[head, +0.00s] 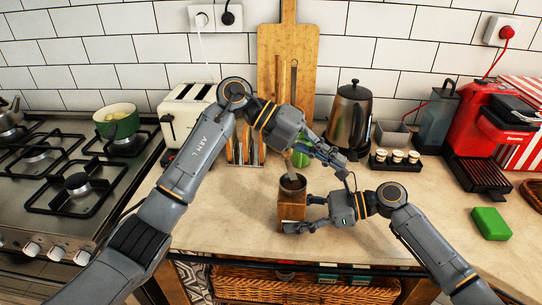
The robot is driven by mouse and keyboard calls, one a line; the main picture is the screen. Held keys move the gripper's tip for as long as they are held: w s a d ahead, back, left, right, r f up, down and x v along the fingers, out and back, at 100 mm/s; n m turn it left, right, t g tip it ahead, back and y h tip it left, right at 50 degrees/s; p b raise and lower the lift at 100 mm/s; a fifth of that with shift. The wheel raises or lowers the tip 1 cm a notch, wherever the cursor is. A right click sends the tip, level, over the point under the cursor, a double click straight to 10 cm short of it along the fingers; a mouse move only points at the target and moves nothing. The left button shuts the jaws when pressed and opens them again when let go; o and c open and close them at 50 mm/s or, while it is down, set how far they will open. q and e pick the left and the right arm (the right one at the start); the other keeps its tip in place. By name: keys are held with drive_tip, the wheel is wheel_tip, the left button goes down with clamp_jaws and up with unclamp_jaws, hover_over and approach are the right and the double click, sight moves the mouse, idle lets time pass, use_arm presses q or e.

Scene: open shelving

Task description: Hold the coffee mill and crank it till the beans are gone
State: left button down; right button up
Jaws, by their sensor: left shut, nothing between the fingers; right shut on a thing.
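The coffee mill (291,211) stands on the counter, with a wooden body and a dark round bowl (292,183) on top. My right gripper (302,213) comes in from the right and is shut on the mill's wooden body, one finger on the near side. My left gripper (346,170) is above and to the right of the mill, shut with nothing between its fingers. The crank cannot be made out clearly against the grippers. Whether beans lie in the bowl is too small to tell.
A kettle (350,118), a rack of small jars (396,160) and a red coffee machine (490,130) stand behind and right. A green sponge (491,223) lies at right. A toaster (184,108) and gas stove (60,178) are left.

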drive_tip(key=shift+r, duration=0.1)
use_arm(q)
drive_tip(key=s+a+f+n+t+h, duration=0.15)
drive_tip(key=a+n+t, duration=0.45)
drive_tip(key=a+n, duration=0.7)
drive_tip(key=s+a+f+n+t+h, duration=0.1)
drive_tip(key=s+a+f+n+t, duration=0.15)
drive_tip(key=a+n+t, duration=0.7)
drive_tip(key=n+g, duration=0.3)
drive_tip(key=n, duration=0.2)
approach(290, 162)
drive_tip(key=w+d+r, duration=0.2)
drive_tip(key=w+d, duration=0.2)
drive_tip(key=shift+s+d+r, duration=0.1)
drive_tip(key=shift+d+r, duration=0.05)
drive_tip(key=shift+r, duration=0.05)
drive_tip(key=shift+w+d+m+g+h, duration=0.1)
drive_tip(key=shift+w+m+g+h, duration=0.05)
drive_tip(key=shift+m+g+h, duration=0.25)
drive_tip(key=shift+w+d+m+g+h, duration=0.15)
drive_tip(key=shift+m+g, duration=0.1)
drive_tip(key=shift+g, duration=0.2)
